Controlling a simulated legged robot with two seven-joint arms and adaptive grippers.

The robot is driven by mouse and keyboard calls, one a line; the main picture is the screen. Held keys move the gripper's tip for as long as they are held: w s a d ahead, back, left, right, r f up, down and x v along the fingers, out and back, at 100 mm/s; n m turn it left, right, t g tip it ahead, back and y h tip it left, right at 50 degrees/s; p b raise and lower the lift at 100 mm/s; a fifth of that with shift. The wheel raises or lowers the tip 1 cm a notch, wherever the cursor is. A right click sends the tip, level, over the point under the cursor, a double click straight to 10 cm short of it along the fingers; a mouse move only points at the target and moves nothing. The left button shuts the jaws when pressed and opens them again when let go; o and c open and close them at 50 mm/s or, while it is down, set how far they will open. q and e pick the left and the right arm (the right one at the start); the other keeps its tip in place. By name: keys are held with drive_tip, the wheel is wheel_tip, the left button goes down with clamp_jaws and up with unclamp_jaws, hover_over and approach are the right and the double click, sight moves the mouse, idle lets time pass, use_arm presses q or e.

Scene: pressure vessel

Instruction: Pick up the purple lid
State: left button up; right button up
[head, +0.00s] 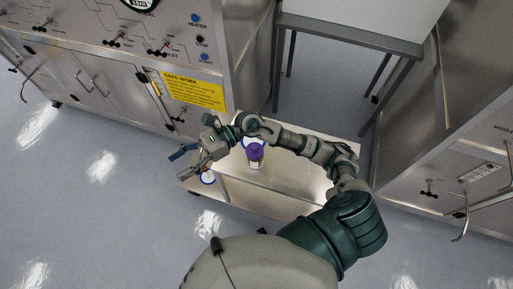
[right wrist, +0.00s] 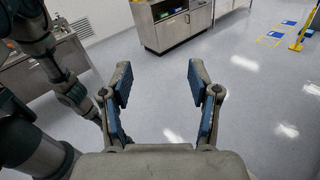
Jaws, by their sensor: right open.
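The purple lid (head: 255,150) shows in the head view on what looks like a small jar, standing on the low metal table under the bend of my right arm. The jar's lower part looks pale, and fine detail is too small to tell. My right gripper (head: 188,162) is open and empty, left of the purple lid and out past the table's left end. In the right wrist view the two blue-padded fingers of the gripper (right wrist: 160,84) stand wide apart with only floor between them. The purple lid is not seen there. My left gripper is not in view.
The low metal table (head: 240,196) also carries a white-and-blue item (head: 208,178) near its left end and another partly hidden behind my arm. A steel control cabinet (head: 110,75) with a yellow sign (head: 190,91) stands behind, and a taller table (head: 350,25) behind right. Floor at left is clear.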

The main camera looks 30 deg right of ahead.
wheel_tip(320, 180, down, 5)
drive_tip(key=d+n+h, duration=0.3)
drive_tip(key=h, duration=0.2)
drive_tip(key=n+t+h+p, duration=0.1)
drive_tip(key=n+h+p, duration=0.15)
drive_tip(key=h, duration=1.05)
hover_over(254, 147)
wheel_tip(254, 147, down, 15)
drive_tip(key=shift+a+b, duration=0.1)
drive_tip(key=shift+b, duration=0.2)
drive_tip(key=shift+f, duration=0.6)
drive_tip(key=f, duration=0.1)
drive_tip(key=f+p, duration=0.1)
drive_tip(key=f, duration=0.2)
drive_tip(key=shift+w+d, duration=0.1)
drive_tip(key=shift+d, duration=0.2)
drive_tip(key=shift+d+f+p, duration=0.1)
drive_tip(key=shift+f+p, duration=0.1)
drive_tip(key=shift+p, duration=0.1)
drive_tip(key=shift+f, duration=0.1)
drive_tip(key=shift+a, duration=0.25)
drive_tip(key=c, duration=0.9)
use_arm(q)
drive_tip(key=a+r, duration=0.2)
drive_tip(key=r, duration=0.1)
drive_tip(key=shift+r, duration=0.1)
use_arm(e)
drive_tip(key=shift+c, duration=0.5)
